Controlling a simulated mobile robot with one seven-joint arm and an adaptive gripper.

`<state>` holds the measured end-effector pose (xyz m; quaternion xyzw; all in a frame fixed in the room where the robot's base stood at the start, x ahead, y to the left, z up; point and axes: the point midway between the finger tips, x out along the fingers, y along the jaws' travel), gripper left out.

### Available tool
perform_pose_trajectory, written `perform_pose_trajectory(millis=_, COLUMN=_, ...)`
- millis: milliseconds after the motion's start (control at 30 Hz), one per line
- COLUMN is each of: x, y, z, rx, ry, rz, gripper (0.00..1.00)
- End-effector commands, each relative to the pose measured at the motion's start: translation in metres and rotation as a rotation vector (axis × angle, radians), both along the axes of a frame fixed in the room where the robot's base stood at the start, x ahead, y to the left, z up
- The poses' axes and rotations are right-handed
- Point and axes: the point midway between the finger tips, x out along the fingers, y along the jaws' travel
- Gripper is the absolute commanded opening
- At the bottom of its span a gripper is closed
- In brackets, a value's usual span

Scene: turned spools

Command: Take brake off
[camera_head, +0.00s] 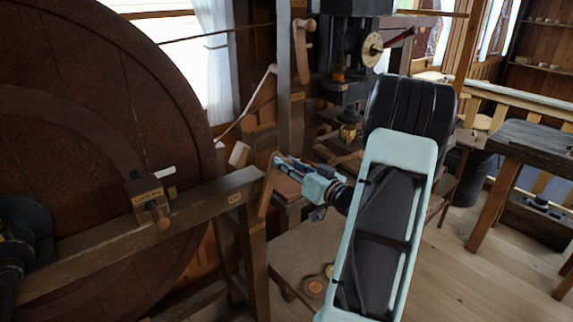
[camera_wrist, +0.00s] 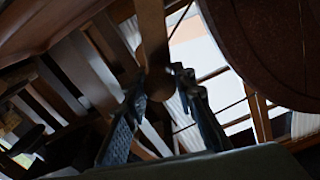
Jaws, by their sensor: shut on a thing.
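A wooden lever (camera_head: 266,190) stands tilted beside the end of a timber beam, its top leaning right. A small plate with lettering too small to read is on the beam near it. My gripper (camera_head: 279,160) is at the lever's upper end, reaching from the right. In the wrist view the lever (camera_wrist: 152,35) runs down to a rounded knob (camera_wrist: 159,85) between the two fingers of my gripper (camera_wrist: 160,88). The fingers are closed on the knob.
Another wooden lever (camera_head: 300,50) hangs on a post behind. A machine (camera_head: 350,50) and a bench (camera_head: 540,145) stand right.

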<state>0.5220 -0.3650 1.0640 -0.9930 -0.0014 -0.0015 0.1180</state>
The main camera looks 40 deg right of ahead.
Motion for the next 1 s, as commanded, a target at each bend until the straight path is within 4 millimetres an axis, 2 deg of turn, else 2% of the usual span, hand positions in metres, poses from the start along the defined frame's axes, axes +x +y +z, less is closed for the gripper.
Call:
perform_pose_trajectory(millis=33, x=-0.002, y=-0.004, z=-0.003, rx=-0.001, ry=0.009, rz=-0.010, gripper=0.27)
perform_pose_trajectory(millis=200, x=-0.002, y=-0.003, z=-0.003, rx=0.000, ry=0.006, rz=-0.008, gripper=0.43)
perform_pose_trajectory(millis=433, x=-0.001, y=-0.002, z=-0.002, rx=0.001, ry=0.004, rz=-0.004, gripper=0.43)
perform_pose_trajectory(millis=567, x=-0.008, y=-0.002, z=-0.002, rx=0.001, ry=0.005, rz=-0.006, gripper=0.43)
perform_pose_trajectory(millis=667, x=-0.023, y=-0.002, z=-0.002, rx=0.001, ry=0.005, rz=-0.007, gripper=0.43)
perform_pose_trajectory(millis=1000, x=-0.094, y=-0.003, z=-0.002, rx=0.000, ry=0.005, rz=-0.009, gripper=0.43)
